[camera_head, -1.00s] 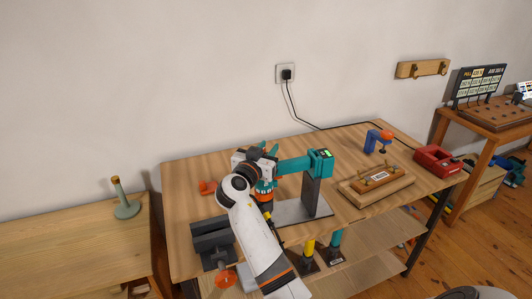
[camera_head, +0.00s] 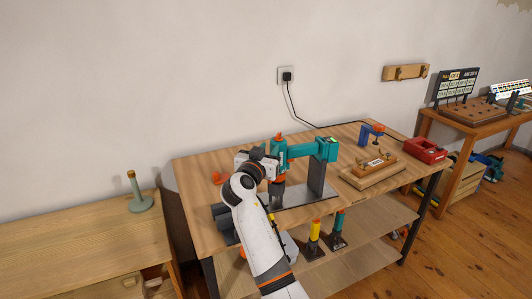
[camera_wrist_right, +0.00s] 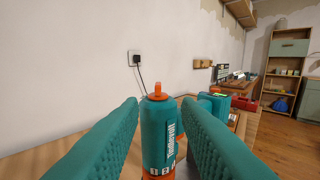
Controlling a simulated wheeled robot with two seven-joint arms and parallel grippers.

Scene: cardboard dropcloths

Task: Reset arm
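My right gripper (camera_head: 271,167) reaches over the workbench from the front, next to a teal tool with an orange top (camera_head: 280,152). The tool stands upright at the teal arm of a drill-press-like stand (camera_head: 316,178). In the right wrist view, the two ribbed teal fingers of this gripper (camera_wrist_right: 160,103) are spread apart. The tool (camera_wrist_right: 159,135) shows between them with narrow gaps at both sides, and its lower end is cut off by the frame. My left gripper is not in view.
The workbench (camera_head: 215,168) also carries a wooden block with a handle (camera_head: 372,171), a blue and orange clamp (camera_head: 371,134), a red box (camera_head: 426,150) and a dark vise (camera_head: 222,222). A low table (camera_head: 80,235) with a green peg stand (camera_head: 139,196) is at the left.

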